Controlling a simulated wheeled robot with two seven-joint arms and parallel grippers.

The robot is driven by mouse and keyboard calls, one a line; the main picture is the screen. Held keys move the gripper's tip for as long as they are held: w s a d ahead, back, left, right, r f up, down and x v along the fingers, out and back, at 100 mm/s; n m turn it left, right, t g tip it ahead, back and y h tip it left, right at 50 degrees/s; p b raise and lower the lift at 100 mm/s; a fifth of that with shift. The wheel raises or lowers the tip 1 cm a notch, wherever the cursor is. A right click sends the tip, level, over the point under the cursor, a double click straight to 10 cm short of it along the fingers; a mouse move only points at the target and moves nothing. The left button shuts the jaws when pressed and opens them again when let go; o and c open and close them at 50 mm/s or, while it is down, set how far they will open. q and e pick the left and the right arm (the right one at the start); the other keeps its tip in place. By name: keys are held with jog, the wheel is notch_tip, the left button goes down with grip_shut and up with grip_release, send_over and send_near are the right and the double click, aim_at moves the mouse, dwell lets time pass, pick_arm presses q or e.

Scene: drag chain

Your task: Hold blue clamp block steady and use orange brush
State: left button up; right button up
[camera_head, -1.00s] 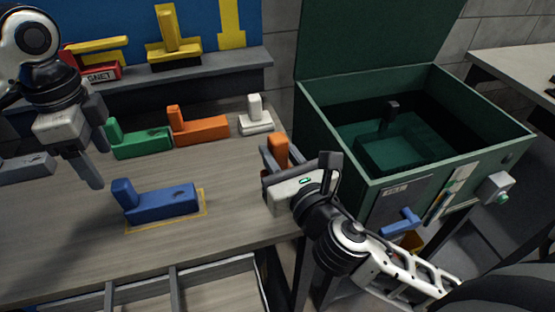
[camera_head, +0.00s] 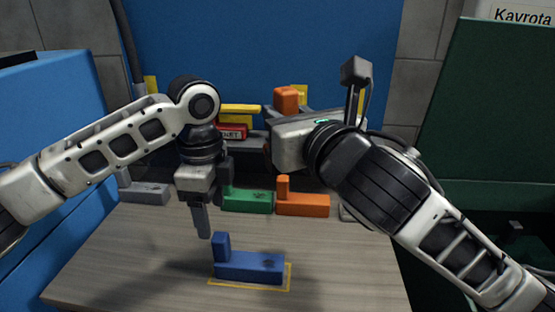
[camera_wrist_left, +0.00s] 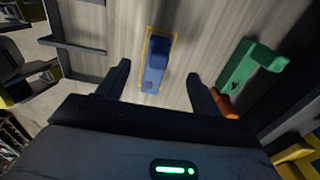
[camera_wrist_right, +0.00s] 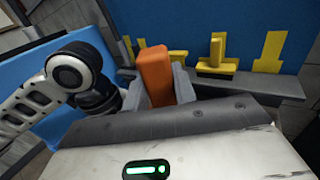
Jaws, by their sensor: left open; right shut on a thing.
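The blue clamp block (camera_head: 250,267) lies on the table inside a yellow outline, its raised post at the left end. It also shows in the left wrist view (camera_wrist_left: 156,62). My left gripper (camera_head: 212,205) hangs above and slightly left of the block, pointing down. Its fingers are open, and in the left wrist view (camera_wrist_left: 157,78) they stand apart with the block showing between and beyond them. My right gripper (camera_wrist_right: 158,84) is shut on the orange brush (camera_wrist_right: 154,72), which sticks out between the fingers. The brush (camera_head: 286,100) is raised above the table; its lower part is hidden.
Behind the blue block lie a green block (camera_head: 248,200), another orange block (camera_head: 303,204) and a grey block (camera_head: 147,193). A blue panel (camera_head: 260,40) with yellow shapes rises behind. A dark green box lid (camera_head: 490,110) stands right. The table front is clear.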

aim_at(218, 253)
pick_arm(q)
notch_tip(218, 253, down, 12)
jog(key=shift+r, duration=0.2)
dwell(0.4)
jog(key=c, duration=1.3)
jog(key=shift+o, duration=0.2)
